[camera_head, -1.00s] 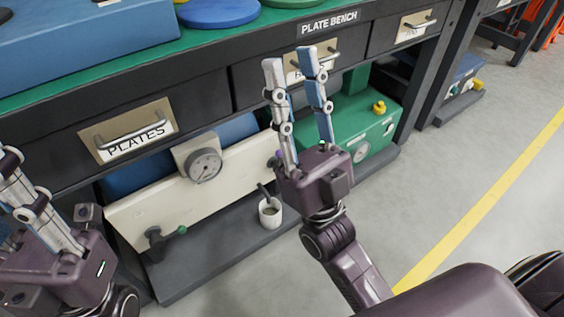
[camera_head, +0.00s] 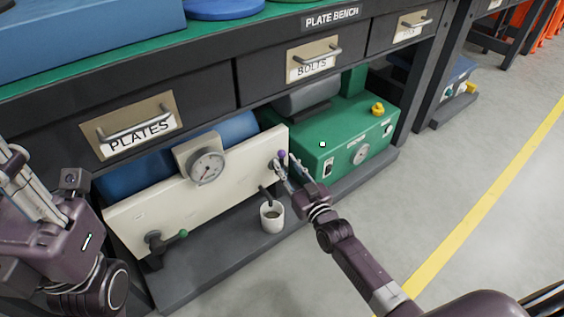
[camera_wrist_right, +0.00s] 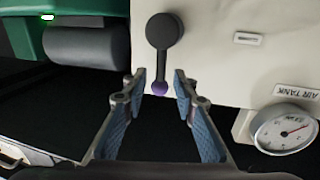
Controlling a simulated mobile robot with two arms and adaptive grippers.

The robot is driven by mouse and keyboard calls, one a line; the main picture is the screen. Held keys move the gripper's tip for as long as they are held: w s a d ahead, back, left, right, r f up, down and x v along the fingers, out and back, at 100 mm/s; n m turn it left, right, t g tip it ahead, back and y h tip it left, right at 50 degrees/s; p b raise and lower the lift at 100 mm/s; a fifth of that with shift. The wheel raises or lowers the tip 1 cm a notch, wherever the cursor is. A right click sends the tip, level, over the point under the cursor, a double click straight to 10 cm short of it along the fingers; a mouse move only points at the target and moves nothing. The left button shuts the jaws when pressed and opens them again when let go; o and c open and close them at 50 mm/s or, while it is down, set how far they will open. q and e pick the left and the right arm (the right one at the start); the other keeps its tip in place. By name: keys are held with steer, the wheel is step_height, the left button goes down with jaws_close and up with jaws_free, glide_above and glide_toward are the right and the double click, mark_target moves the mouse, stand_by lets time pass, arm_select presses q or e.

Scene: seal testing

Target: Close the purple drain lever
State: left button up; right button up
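The purple drain lever is a dark lever with a purple ball knob (camera_head: 281,154) at the right end of the cream panel (camera_head: 230,180). In the right wrist view the dark lever (camera_wrist_right: 162,32) points down, with its purple knob (camera_wrist_right: 160,88) at the end. My right gripper (camera_head: 284,173) is at the lever. In the right wrist view its fingers (camera_wrist_right: 159,83) are open, one on each side of the knob, with a narrow gap showing. My left gripper (camera_head: 12,165) is at the left edge, partly cut off, away from the lever.
A white cup (camera_head: 272,217) stands on the dark base below the lever. A gauge (camera_head: 206,167) and a green-tipped lever (camera_head: 182,234) are on the same panel. A green machine (camera_head: 350,130) stands right of the lever. Bench drawers (camera_head: 320,60) overhang above.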

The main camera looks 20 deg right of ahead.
mark_target(282, 158)
steer(key=shift+w+a+b, duration=0.15)
steer(key=shift+w+b, duration=0.15)
steer(key=shift+w, duration=0.55)
steer(key=shift+w+a+b, duration=0.15)
steer(key=shift+w+b, duration=0.1)
steer(key=shift+w, duration=0.6)
jaws_close()
